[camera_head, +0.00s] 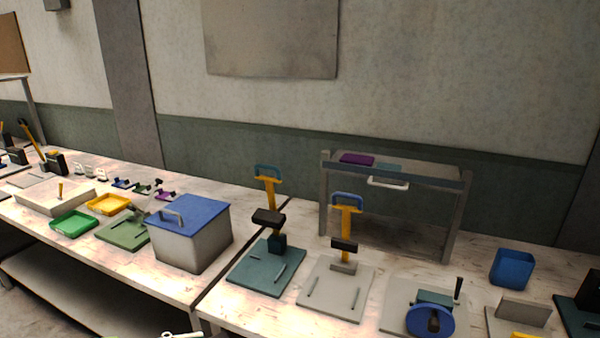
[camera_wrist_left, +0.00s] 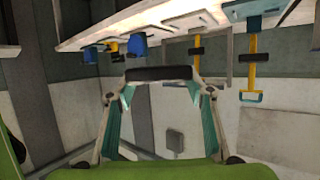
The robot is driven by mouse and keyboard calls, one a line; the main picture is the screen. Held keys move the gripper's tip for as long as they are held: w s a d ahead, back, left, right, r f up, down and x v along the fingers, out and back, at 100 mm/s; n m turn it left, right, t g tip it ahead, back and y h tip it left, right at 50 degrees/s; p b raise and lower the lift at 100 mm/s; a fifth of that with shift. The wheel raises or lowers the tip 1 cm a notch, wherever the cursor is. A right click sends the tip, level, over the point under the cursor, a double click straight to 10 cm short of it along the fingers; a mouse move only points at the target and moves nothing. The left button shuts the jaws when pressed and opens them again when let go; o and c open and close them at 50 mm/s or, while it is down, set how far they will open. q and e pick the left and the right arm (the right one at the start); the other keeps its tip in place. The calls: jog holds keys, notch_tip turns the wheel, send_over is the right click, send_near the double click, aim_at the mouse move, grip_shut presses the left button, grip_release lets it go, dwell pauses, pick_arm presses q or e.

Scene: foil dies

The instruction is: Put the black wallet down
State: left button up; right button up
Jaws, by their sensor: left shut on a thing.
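The black wallet (camera_wrist_left: 158,73) shows in the left wrist view as a flat, dark, elongated shape across the fingertips. My left gripper (camera_wrist_left: 160,86) is shut on it, with one finger at each end of it. In that view the wallet is in front of the wall, clear of the bench edge in the picture. The wallet cannot be made out in the head view. My right gripper is in neither view.
The bench (camera_head: 250,308) holds a blue-lidded box (camera_head: 190,250), green tray (camera_head: 73,223), yellow tray (camera_head: 108,204), yellow-handled presses (camera_head: 346,225), a blue bin (camera_head: 512,268) and a grey frame (camera_head: 449,215). Bare strips lie along the front edge.

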pick_arm(q)
jog(key=w+a+f+n+t+y+p, duration=0.1)
jog(key=w+f+n+t+y, duration=0.3)
jog(key=w, duration=0.9)
jog(key=shift+a+f+n+t+y+p, duration=0.15)
jog(key=shift+f+n+t+y+p, duration=0.15)
jog(key=shift+n+t+y+p, duration=0.65)
jog(key=shift+w+n+g, duration=0.1)
jog(key=shift+n+g, duration=0.35)
